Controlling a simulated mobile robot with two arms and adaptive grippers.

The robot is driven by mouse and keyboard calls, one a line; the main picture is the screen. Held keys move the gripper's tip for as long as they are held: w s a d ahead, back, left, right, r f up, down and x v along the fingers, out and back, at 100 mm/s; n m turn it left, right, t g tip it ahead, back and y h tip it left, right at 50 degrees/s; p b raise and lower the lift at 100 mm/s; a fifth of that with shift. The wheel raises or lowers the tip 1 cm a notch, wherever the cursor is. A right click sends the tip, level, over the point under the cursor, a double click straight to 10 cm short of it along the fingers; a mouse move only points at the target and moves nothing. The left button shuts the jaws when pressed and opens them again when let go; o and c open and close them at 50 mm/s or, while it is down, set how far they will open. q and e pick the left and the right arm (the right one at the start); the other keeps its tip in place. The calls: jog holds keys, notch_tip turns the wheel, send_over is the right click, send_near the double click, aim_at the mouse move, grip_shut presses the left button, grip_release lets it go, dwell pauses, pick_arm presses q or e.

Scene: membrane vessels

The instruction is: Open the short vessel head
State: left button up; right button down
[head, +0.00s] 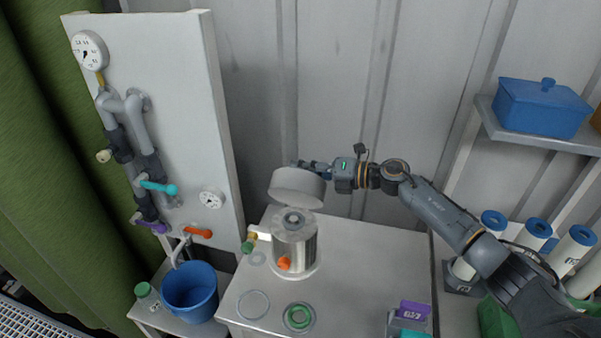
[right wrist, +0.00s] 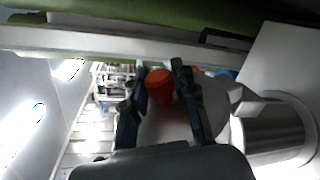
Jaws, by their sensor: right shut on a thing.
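The short vessel (head: 295,245) is a shiny metal cylinder on a round white base on the white table, with an orange knob low on its front and its inner top showing. Its grey-white head (head: 297,188) is apart from it, raised and tilted just above the opening. My right gripper (head: 312,166) is shut on the head at its far upper side. In the right wrist view, an orange knob (right wrist: 160,84) shows between the fingers, with the grey head (right wrist: 218,100) behind; the exact contact is partly hidden. The metal vessel (right wrist: 272,130) stands at the right there. My left gripper is not in view.
A clear ring (head: 253,304) and a green-centred ring (head: 299,317) lie on the table front. A blue bucket (head: 190,292) stands left. A white panel (head: 160,130) with pipes and valves rises behind it. White tubes with blue caps stand right; the table's right half is mostly clear.

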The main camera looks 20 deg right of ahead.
jog(key=shift+w+d+f+m+g+y+b, duration=0.15)
jog(key=shift+w+d+f+m+g+b, duration=0.25)
jog(key=shift+w+m, duration=0.4)
jog(key=shift+w+d+f+m+g+y+b, duration=0.15)
jog(key=shift+w+d+m+b, duration=0.3)
jog(key=shift+m, duration=0.55)
jog(key=shift+w+d+f+m+g+y+b, duration=0.15)
jog(key=shift+w+d+f+m+b, duration=0.3)
jog(key=shift+w+m, duration=0.35)
jog(key=shift+s+r, duration=0.1)
jog(key=c, duration=1)
grip_release()
jog(key=shift+c, duration=0.2)
jog(key=shift+d, duration=0.1)
jog(key=v, duration=1.2)
